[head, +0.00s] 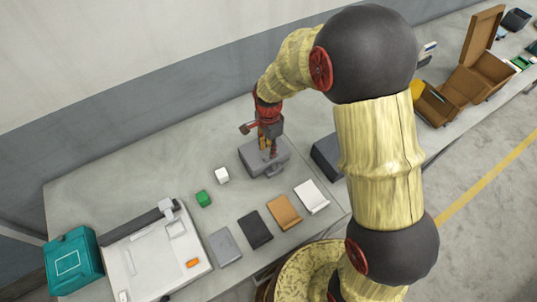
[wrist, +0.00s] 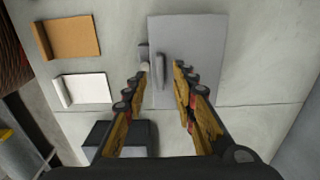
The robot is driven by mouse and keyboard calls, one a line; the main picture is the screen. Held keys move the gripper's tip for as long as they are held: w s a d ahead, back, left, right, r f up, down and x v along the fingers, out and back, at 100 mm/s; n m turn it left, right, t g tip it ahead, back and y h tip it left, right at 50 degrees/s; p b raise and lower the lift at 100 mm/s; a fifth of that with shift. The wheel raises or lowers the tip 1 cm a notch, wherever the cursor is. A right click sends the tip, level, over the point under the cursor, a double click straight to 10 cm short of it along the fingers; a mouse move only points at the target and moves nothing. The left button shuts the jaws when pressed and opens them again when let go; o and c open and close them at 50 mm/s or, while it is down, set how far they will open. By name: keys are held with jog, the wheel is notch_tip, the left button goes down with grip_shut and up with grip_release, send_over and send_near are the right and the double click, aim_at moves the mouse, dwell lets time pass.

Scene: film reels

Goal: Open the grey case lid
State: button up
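The grey case (head: 249,155) lies flat on the worktable with its lid down. In the wrist view its grey lid (wrist: 200,45) fills the upper middle, and a raised handle (wrist: 159,72) runs along its left side. A small grey fitting sits beside the handle. My gripper (wrist: 164,78) is open above the case, its two yellow fingers apart on either side of the handle. I cannot tell whether a finger touches it. In the head view my gripper (head: 268,149) covers part of the lid.
A white block (head: 222,175) and a green block (head: 204,198) lie left of the case. Grey (head: 224,246), black (head: 255,229), tan (head: 284,212) and white (head: 311,197) folders line the front. A dark box (head: 326,157) stands right. A teal case (head: 73,262) is far left.

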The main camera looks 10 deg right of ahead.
jog(key=shift+f, duration=2.35)
jog(key=c, duration=0.4)
grip_shut()
